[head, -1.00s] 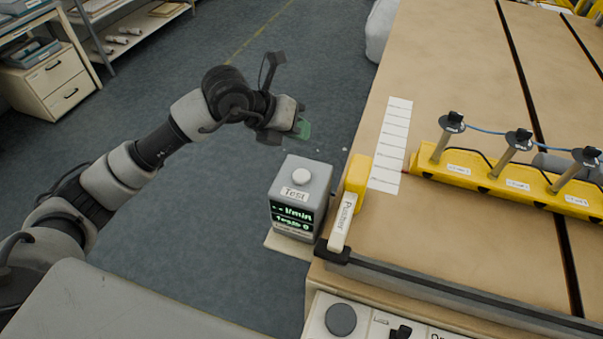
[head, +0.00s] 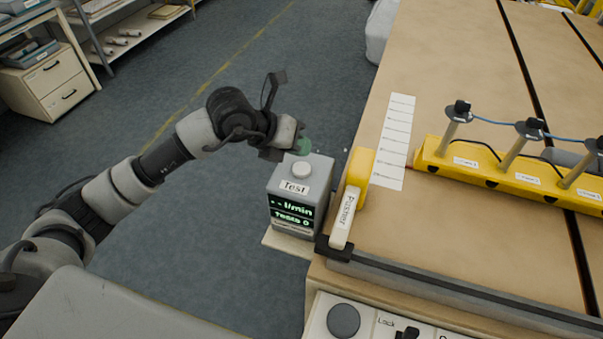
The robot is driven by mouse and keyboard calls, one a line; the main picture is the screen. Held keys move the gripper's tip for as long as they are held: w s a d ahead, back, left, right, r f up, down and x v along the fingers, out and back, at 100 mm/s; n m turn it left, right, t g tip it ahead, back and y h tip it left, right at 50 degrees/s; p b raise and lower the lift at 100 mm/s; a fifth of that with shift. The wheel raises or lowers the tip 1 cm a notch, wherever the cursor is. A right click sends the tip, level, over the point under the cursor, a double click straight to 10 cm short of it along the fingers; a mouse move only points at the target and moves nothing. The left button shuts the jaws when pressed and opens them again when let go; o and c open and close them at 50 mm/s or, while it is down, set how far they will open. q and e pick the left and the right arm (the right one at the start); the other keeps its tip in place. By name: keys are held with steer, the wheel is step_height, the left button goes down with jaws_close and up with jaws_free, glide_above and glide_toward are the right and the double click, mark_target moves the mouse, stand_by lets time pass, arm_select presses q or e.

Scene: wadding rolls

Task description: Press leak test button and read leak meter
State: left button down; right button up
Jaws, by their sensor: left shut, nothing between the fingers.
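The leak test box (head: 298,205) is a grey unit on a small ledge at the left side of the table. Its label reads "Test", and a round white button (head: 301,170) sits on its top. The leak meter display (head: 291,213) on its front shows "-- l/min" and "Tests 0" in green. My left gripper (head: 303,146) is shut and empty, just behind the box's top and close to the button; it does not appear to press it. The fingertips are partly hidden and greenish. My right gripper is not in view.
A yellow and white pusher (head: 345,210) stands right beside the box. A yellow rail with several black-topped posts (head: 470,165) lies on the tan table (head: 450,60). A control panel with a dark knob (head: 343,320) is at the front. Open floor lies left.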

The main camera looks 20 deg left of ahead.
arm_select(q)
steer(key=shift+f+b, duration=0.4)
steer(key=shift+f, duration=0.55)
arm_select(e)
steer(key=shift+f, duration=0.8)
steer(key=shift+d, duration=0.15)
arm_select(q)
steer(key=shift+f+b, duration=0.35)
steer(key=shift+b, duration=0.05)
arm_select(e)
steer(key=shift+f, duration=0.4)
arm_select(q)
steer(key=shift+f+b, duration=0.5)
steer(key=shift+f, duration=0.05)
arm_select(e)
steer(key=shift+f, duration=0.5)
arm_select(q)
steer(key=shift+r, duration=0.15)
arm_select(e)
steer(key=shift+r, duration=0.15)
arm_select(q)
steer(key=shift+r+p, duration=0.6)
steer(key=shift+r, duration=0.2)
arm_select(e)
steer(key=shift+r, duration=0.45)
